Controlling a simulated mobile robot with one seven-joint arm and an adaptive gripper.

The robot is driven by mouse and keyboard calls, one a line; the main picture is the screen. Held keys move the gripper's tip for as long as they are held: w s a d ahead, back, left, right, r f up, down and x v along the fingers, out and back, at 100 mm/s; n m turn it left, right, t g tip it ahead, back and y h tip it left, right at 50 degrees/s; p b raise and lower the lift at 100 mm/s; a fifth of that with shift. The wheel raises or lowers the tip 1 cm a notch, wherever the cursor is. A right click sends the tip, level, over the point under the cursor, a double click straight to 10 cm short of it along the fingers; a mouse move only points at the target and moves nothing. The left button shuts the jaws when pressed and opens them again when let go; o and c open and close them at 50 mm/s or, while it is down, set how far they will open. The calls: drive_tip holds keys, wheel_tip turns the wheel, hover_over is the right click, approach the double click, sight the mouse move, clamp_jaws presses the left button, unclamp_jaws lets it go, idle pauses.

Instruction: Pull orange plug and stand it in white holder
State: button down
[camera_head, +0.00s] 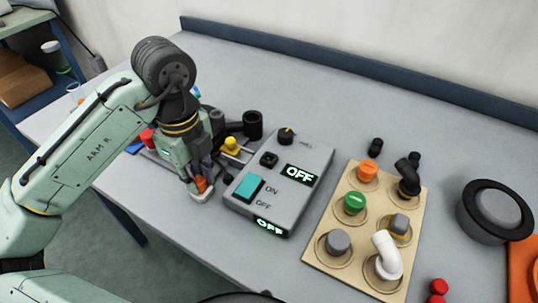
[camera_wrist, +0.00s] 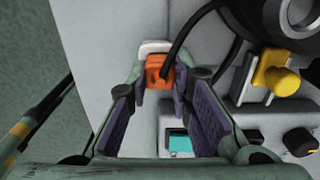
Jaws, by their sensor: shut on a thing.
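The orange plug (camera_head: 202,184) is between the fingertips of my gripper (camera_head: 200,178), near the table's front edge. In the wrist view the orange plug (camera_wrist: 158,72) sits between the purple-padded fingers of my gripper (camera_wrist: 160,82), with a black cable running from it to the upper right. The white holder (camera_head: 202,196) shows right below the plug in the head view. In the wrist view the holder (camera_wrist: 154,46) lies just beyond the plug, its rim partly hidden. I cannot tell whether the plug is seated in it or just above it.
A grey control box (camera_head: 300,165) with a teal switch (camera_head: 248,188) and two OFF displays stands right of my gripper. A yellow knob (camera_head: 231,146) is close behind. A wooden board (camera_head: 330,250) with several caps and pipes lies farther right.

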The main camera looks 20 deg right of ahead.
drive_tip(key=shift+f, duration=0.25)
drive_tip(key=c, duration=1.4)
unclamp_jaws()
drive_tip(key=shift+o, duration=0.8)
drive_tip(key=o, duration=0.4)
drive_tip(key=shift+c, duration=0.2)
wheel_tip(320, 180, up, 4)
drive_tip(key=p, duration=0.3)
drive_tip(key=shift+f, duration=0.2)
drive_tip(key=shift+r+p, duration=0.35)
drive_tip(key=shift+r, duration=2.15)
